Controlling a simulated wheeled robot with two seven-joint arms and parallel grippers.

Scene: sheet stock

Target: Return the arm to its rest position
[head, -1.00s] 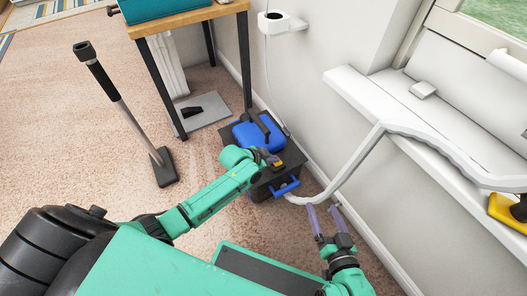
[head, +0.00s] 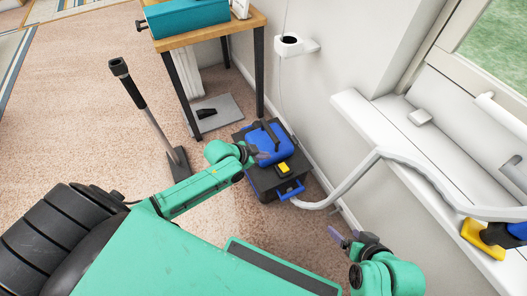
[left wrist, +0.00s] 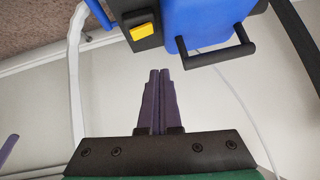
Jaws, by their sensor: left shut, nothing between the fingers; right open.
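My left gripper (head: 264,156) is shut and empty beside the black and blue canister vacuum (head: 275,183), at its left in the head view. I cannot tell from there whether it touches the vacuum. In the left wrist view the two purple fingers (left wrist: 160,102) lie together with nothing between them, and the vacuum's black handle (left wrist: 217,54) and yellow button (left wrist: 143,31) show beyond them. My right gripper (head: 342,235) is open and empty at the lower right, near the wall, with its fingers pointing left and partly hidden.
A grey hose (head: 347,182) runs from the vacuum up to the white ledge (head: 390,130), where a yellow and blue tool (head: 485,237) sits. A wooden table (head: 205,33) and a leaning black-handled stick tool (head: 146,112) stand behind. Carpet (head: 60,130) at left is clear.

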